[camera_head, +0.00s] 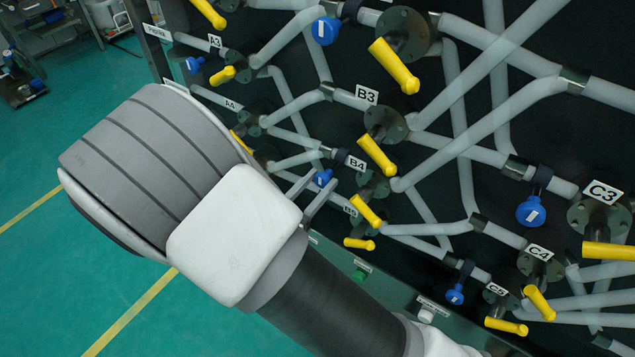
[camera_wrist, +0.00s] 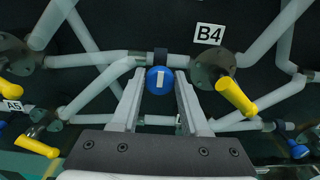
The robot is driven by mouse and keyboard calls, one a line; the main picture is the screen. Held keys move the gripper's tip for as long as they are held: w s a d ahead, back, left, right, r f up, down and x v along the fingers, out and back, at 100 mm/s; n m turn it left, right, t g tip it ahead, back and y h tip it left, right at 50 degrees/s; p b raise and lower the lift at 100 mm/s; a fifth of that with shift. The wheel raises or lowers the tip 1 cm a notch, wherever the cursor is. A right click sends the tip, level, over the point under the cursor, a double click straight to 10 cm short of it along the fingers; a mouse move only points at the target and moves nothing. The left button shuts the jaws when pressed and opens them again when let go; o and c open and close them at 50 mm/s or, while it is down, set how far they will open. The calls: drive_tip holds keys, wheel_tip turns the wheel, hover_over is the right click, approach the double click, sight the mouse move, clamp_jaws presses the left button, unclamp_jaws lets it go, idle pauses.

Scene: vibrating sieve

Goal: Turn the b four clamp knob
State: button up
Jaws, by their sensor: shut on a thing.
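The B4 clamp knob (camera_wrist: 159,80) is a blue round knob with a white bar mark, under a black clamp on a pale pipe. In the wrist view the bar stands close to upright. My gripper (camera_wrist: 159,88) has one finger on each side of the knob and is shut on it. In the head view the knob (camera_head: 323,178) shows between the fingertips, partly hidden by my gripper (camera_head: 318,190). The B4 label (camera_head: 356,162) is just right of the knob, and also shows in the wrist view (camera_wrist: 209,34).
A yellow B4 handle (camera_wrist: 236,97) is close to the right of my fingers. Another yellow handle (camera_wrist: 37,146) is at lower left. Pale pipes cross the dark panel around the knob. Other blue knobs (camera_head: 531,210) are farther right. The green floor (camera_head: 60,150) at left is open.

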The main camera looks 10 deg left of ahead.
clamp_jaws()
